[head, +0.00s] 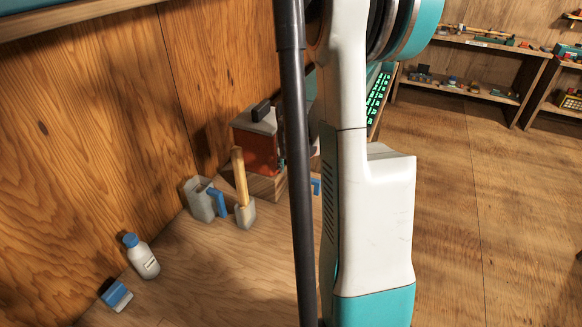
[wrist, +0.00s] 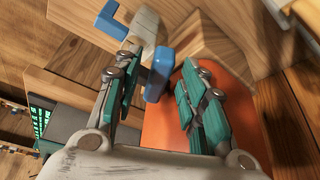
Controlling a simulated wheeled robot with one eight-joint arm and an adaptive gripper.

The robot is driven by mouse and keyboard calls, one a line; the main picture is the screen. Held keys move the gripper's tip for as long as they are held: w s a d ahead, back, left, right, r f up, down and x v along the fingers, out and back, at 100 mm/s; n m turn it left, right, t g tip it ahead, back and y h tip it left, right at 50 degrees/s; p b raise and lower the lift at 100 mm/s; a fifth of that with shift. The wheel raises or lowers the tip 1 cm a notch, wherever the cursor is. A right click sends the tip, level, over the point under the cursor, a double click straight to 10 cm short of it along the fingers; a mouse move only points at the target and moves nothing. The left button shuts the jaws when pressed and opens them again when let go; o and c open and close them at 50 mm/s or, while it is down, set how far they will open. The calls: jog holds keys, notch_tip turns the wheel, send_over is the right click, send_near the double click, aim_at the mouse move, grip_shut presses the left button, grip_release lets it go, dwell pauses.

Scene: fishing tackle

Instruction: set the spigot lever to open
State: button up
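An orange-red container with a grey lid (head: 256,135) stands on a wooden block against the wall in the head view. Its orange face (wrist: 163,128) fills the space between my fingers in the wrist view. A blue lever-like piece (wrist: 159,75), seemingly the spigot lever, shows just beyond and between my fingertips. Whether it touches a finger, and its exact setting, I cannot tell. My gripper (wrist: 158,82) is open, its two teal-padded fingers apart with nothing clamped. In the head view my gripper and the spigot are hidden behind my arm.
A grey jug with a blue handle (head: 201,200), a wooden-handled tool (head: 241,180), a white bottle with a blue cap (head: 143,257) and a blue brush-like item (head: 116,295) stand on the bench. A grey object with a blue bracket (wrist: 111,20) lies beyond my fingers.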

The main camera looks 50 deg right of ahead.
jog(key=shift+w+f, duration=0.1)
jog(key=shift+f, duration=0.15)
grip_shut()
